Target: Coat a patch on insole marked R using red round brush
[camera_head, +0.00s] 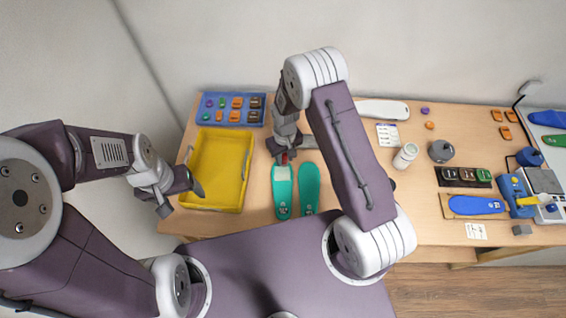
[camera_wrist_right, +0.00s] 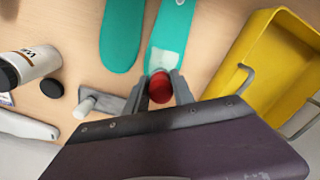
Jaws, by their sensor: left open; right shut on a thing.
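Two teal insoles lie side by side on the table in the head view: a left one (camera_head: 282,197) and a right one (camera_head: 309,189). The left one carries a pale patch (camera_head: 283,173) near its far end. This patch (camera_wrist_right: 167,62) also shows in the right wrist view. My right gripper (camera_head: 284,155) is shut on a red round thing (camera_wrist_right: 160,86), probably the brush, at that insole's far end. Whether it touches the patch I cannot tell. The letter marks are too small to read.
A yellow tray (camera_head: 245,172) stands left of the insoles, with a blue parts board (camera_head: 209,117) behind it. A white bottle (camera_head: 405,156) and dark round pot (camera_head: 441,151) stand to the right. A grey block with a peg (camera_wrist_right: 100,102) lies near my right gripper.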

